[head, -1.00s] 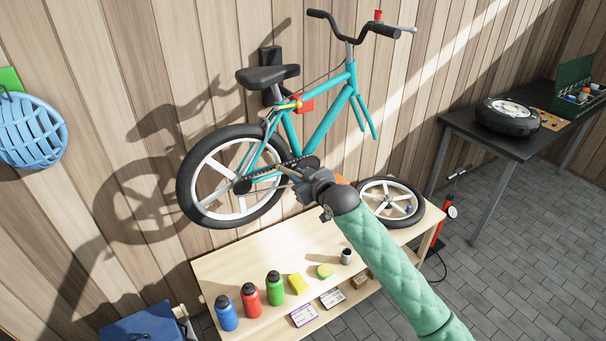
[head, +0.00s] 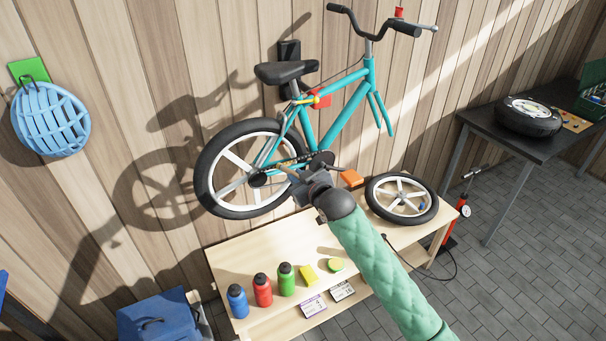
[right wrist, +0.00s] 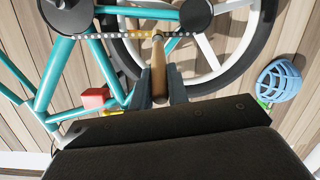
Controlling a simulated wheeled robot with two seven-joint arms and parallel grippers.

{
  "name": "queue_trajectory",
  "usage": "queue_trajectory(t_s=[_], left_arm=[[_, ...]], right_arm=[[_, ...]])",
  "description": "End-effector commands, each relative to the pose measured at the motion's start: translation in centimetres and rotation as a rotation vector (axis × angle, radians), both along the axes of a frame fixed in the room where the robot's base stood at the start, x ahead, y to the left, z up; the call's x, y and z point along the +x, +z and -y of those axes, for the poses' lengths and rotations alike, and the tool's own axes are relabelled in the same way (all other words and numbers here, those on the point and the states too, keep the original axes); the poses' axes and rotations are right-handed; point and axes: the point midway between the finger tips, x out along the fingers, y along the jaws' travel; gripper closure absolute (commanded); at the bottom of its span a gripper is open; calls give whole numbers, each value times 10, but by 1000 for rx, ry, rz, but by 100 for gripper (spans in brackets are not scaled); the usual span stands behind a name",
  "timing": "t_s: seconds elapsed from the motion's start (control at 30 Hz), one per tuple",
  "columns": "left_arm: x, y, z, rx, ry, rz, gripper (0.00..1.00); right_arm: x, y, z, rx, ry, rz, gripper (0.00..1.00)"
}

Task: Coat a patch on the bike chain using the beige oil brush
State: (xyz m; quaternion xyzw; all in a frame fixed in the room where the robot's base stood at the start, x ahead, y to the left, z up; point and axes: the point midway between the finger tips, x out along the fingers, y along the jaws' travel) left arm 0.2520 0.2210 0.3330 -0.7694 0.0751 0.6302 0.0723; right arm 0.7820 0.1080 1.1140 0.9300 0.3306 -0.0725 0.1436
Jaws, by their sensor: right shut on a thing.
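The teal bike hangs against the wall, and its chain (head: 296,161) runs from the crank to the rear hub. My right gripper (head: 291,174) is at the chain's lower side. In the right wrist view my right gripper (right wrist: 160,82) is shut on the beige oil brush (right wrist: 158,68). The brush's tip meets or overlaps the chain (right wrist: 112,36); exact contact is hard to tell. A stretch of chain around the tip looks amber, while the rest looks grey. In the head view the gripper mostly hides the brush. My left gripper is not in view.
A wooden bench (head: 245,250) below holds blue, red and green bottles, a yellow sponge (head: 309,275), a round green-yellow item and a loose wheel (head: 401,198). A blue helmet (head: 50,120) hangs at left. A dark table (head: 478,123) stands at right.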

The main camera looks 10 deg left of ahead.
Motion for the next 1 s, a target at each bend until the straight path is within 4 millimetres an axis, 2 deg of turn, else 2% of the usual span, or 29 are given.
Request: queue_trajectory(t_s=[0.2,1.0], left_arm=[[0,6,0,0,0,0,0],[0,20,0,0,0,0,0]], right_arm=[[-9,0,-13,1,2,-1,100],[-31,1,-41,-1,0,0,100]])
